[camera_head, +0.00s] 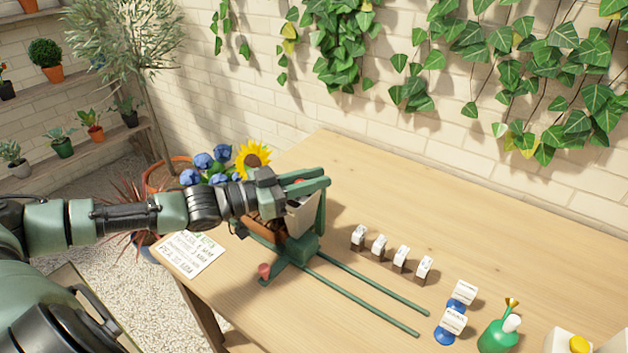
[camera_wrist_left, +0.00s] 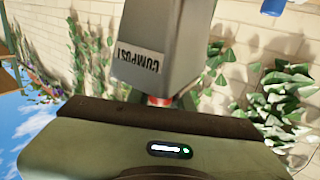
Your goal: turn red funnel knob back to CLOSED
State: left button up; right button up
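A grey hopper (camera_head: 301,216) stands in a green frame on the table; the wrist view shows it close up with a COMPOST label (camera_wrist_left: 138,60). A small red part (camera_head: 298,181), perhaps the funnel knob, shows at the hopper's top, beside my left gripper (camera_head: 280,190). Red also shows in the wrist view (camera_wrist_left: 158,101), just beyond the gripper body, mostly covered. The fingertips are hidden, so I cannot tell whether they touch it or how the knob is turned. My right gripper is out of view.
Two green rails (camera_head: 367,284) run from the frame across the table (camera_head: 400,190). A pinkish-red knob (camera_head: 264,270) sits at the frame's front left. Several small labelled blocks (camera_head: 379,247) stand right of it. A green watering can (camera_head: 497,337) is at front right.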

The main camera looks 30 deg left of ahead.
pick_arm(q)
jog(key=o, duration=0.3)
jog(key=shift+r, duration=0.15)
jog(key=shift+o, duration=0.2)
jog(key=shift+v, duration=0.85)
jog(key=p+v, duration=0.3)
jog(key=v, duration=0.2)
jog(key=shift+s+a+p, duration=0.3)
jog(key=shift+s, duration=0.15)
